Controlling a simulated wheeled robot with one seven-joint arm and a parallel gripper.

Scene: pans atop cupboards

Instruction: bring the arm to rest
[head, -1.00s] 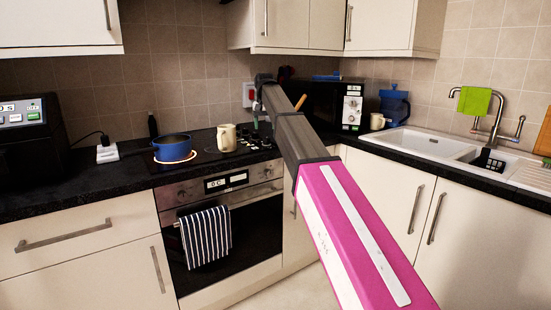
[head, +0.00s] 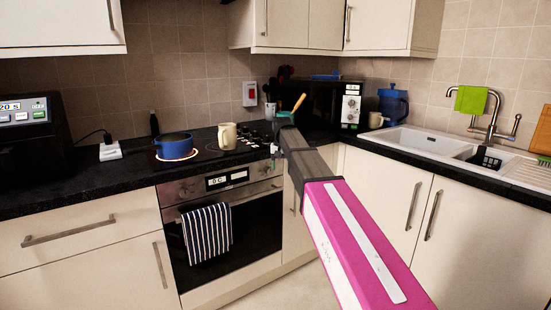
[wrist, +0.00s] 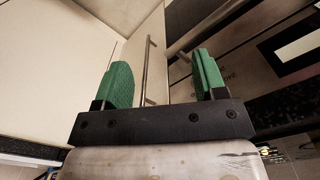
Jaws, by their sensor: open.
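My gripper shows in the wrist view (wrist: 162,82) with its two green finger pads wide apart and nothing between them. In the head view my gripper (head: 274,151) is small, a bit of teal below the arm's far end, by the worktop's front edge at the right of the hob. My pink and dark grey arm reaches from the lower right up to there. In the wrist view a cupboard door handle (wrist: 148,70) lies beyond the fingers. It seems apart from them.
A blue pot (head: 174,146) and a cream mug (head: 227,136) stand on the hob. The oven (head: 240,225) with a striped towel (head: 207,234) is below. A black microwave (head: 318,103) stands behind the arm, and the sink (head: 430,143) is to the right. The floor in front is clear.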

